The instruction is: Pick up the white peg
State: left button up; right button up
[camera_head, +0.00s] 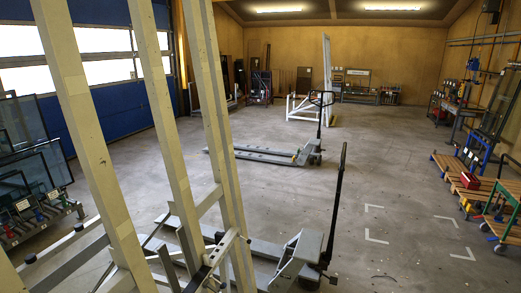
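I cannot make out a white peg in the head view. A large cream-coloured frame (88,140) of tall tilted beams fills the left foreground, with grey crossbars low down. Small dark parts (222,246) sit on its lower joints, too small to identify. Neither of my grippers is in view.
A grey pallet jack (300,258) with a dark upright handle stands against the frame's right side. Another pallet jack (310,152) stands further back. Glass panes on racks (22,130) line the left, and carts (505,205) the right. The floor with white corner marks (376,237) is clear.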

aim_at(205, 258)
jog(key=z, duration=0.9)
jog(key=i, duration=1.1)
jog(key=u, duration=3.05)
